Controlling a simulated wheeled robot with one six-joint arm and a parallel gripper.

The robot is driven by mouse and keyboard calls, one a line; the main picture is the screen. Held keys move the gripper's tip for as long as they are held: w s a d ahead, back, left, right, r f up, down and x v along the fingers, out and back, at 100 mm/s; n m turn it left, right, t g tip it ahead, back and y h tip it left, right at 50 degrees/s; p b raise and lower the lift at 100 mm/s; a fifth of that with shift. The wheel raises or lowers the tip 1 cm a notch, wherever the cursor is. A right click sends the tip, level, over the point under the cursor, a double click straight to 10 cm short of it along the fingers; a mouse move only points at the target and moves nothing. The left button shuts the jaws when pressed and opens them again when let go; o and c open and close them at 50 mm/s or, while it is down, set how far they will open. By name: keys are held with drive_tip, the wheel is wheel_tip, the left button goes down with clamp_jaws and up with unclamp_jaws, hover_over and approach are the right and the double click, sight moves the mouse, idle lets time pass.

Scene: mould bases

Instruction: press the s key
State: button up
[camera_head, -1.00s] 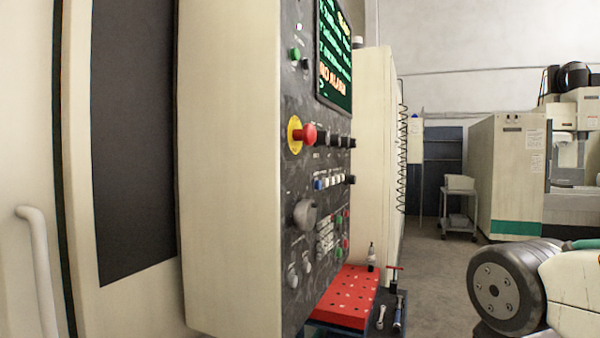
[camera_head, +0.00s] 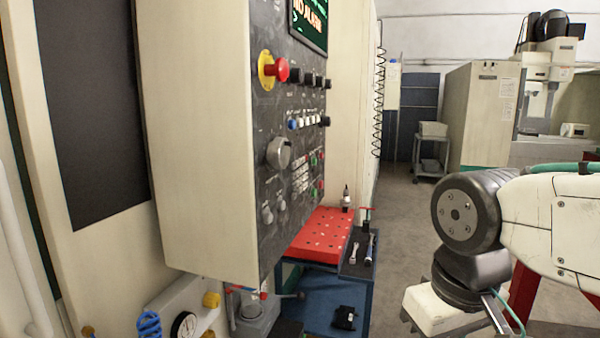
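A machine control panel (camera_head: 262,113) faces right on the side of a large cream cabinet, seen at a steep angle. It carries a red emergency button on a yellow ring (camera_head: 270,70), a row of dark knobs (camera_head: 310,79), a row of small blue and white buttons (camera_head: 305,122), a grey dial (camera_head: 279,153) and a block of small keys (camera_head: 302,175). Key letters are too small to read, so I cannot pick out the s key. The screen (camera_head: 308,22) above shows part of a text line. My gripper is not in view; only my arm shows at the right, apart from the panel.
A red perforated block (camera_head: 322,234) sits on a blue cart (camera_head: 318,300) beside the panel, with tools and a small bottle (camera_head: 346,198). A gauge (camera_head: 184,326) and a blue coiled hose (camera_head: 149,326) are at lower left. The floor (camera_head: 400,240) behind the cart is clear.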

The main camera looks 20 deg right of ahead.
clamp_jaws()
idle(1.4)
